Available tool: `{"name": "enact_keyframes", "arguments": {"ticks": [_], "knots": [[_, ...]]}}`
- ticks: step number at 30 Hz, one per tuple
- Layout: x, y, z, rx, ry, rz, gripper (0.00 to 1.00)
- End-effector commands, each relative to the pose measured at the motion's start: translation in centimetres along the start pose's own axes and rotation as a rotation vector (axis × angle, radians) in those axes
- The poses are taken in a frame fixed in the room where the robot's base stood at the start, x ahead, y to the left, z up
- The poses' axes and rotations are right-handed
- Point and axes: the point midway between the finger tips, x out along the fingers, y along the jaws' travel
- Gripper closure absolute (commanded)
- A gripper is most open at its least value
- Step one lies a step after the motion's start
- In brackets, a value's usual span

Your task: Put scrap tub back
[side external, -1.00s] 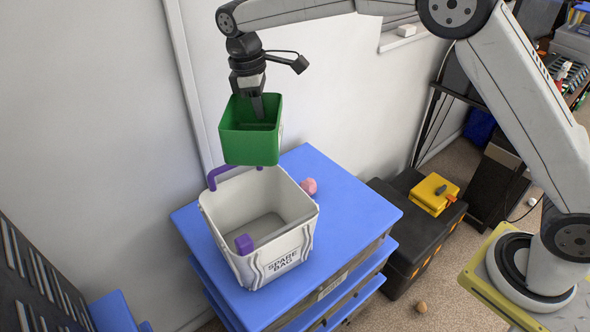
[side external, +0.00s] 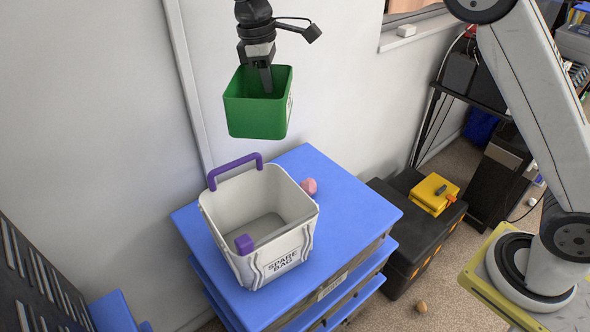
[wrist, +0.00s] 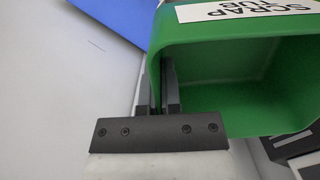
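The green scrap tub (side external: 257,116) hangs upright in the air, above and behind the spare bag. Its inside looks empty where I can see it. My gripper (side external: 267,88) points down and is shut on a wall of the tub. In the wrist view my fingers (wrist: 168,92) straddle the wall of the scrap tub (wrist: 225,68), and its white label shows at the top.
The white spare bag (side external: 234,209) with a purple handle (side external: 236,168) stands on the blue cart top (side external: 352,205). A pink lump (side external: 309,186) lies beside it. A black case (side external: 402,252) with a yellow box (side external: 434,193) is on the floor to the right.

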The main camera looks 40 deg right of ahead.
Motion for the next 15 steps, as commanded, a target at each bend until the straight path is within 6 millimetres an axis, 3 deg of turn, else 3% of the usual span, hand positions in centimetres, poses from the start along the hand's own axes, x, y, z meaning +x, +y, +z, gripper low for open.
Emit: {"name": "enact_keyframes", "arguments": {"ticks": [8,15], "knots": [[-0.6,1.0,4.3,0.097,0.003,-0.013,1.00],[-0.7,1.4,9.9,0.224,0.005,-0.031,1.00]]}}
